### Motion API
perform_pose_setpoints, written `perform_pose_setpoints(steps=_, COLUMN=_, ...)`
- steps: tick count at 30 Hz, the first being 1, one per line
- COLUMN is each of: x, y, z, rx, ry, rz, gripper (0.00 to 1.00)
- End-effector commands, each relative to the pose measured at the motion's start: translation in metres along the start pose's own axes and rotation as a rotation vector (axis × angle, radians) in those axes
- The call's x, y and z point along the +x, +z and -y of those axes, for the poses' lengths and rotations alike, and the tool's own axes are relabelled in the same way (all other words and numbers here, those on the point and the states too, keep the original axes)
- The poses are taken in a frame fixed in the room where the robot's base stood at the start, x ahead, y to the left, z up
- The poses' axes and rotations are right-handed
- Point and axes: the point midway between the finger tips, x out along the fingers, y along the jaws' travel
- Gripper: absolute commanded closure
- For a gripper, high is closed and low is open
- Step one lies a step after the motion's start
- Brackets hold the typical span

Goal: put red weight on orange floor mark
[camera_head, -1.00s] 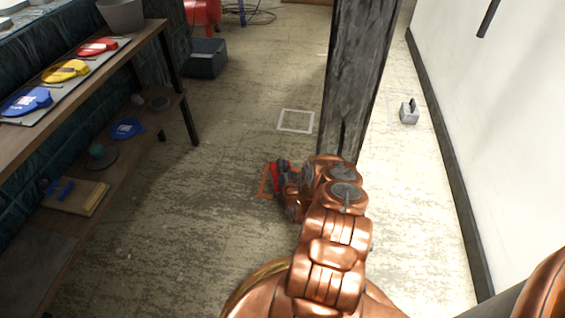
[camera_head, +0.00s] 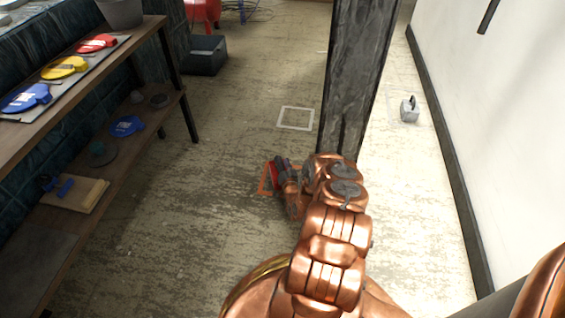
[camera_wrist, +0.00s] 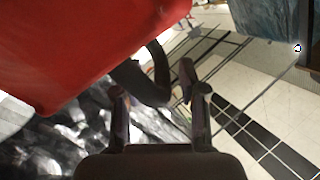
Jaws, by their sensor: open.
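The red weight (camera_head: 274,174) stands at the orange floor mark (camera_head: 263,183), partly hidden by my gripper (camera_head: 284,168). Only the left part of the mark's outline shows, so I cannot tell whether the weight lies fully inside it. In the wrist view the red weight (camera_wrist: 85,45) fills the upper left, large and close. Its dark curved handle (camera_wrist: 148,82) reaches down towards my gripper (camera_wrist: 157,100). The two fingers are open and apart, with the handle near their tips.
A white floor square (camera_head: 295,118) lies beyond the mark, beside a dark post (camera_head: 348,80). A grey weight (camera_head: 409,109) stands near the right wall. A shelf (camera_head: 140,45) with coloured items runs along the left. The floor between is clear.

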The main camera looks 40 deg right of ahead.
Motion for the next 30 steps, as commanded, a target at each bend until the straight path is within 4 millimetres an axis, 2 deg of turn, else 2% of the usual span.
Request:
perform_pose_setpoints(steps=4, x=-0.009, y=0.0, z=0.0, rx=0.0, ry=0.002, rz=0.004, gripper=0.59)
perform_pose_setpoints(steps=8, x=-0.027, y=-0.001, z=0.001, rx=0.0, ry=0.002, rz=0.005, gripper=0.59)
perform_pose_setpoints(steps=21, x=-0.101, y=0.001, z=-0.001, rx=0.0, ry=0.004, rz=0.006, gripper=0.59)
perform_pose_setpoints(steps=30, x=-0.12, y=0.0, z=0.001, rx=0.0, ry=0.0, rz=0.002, gripper=0.59)
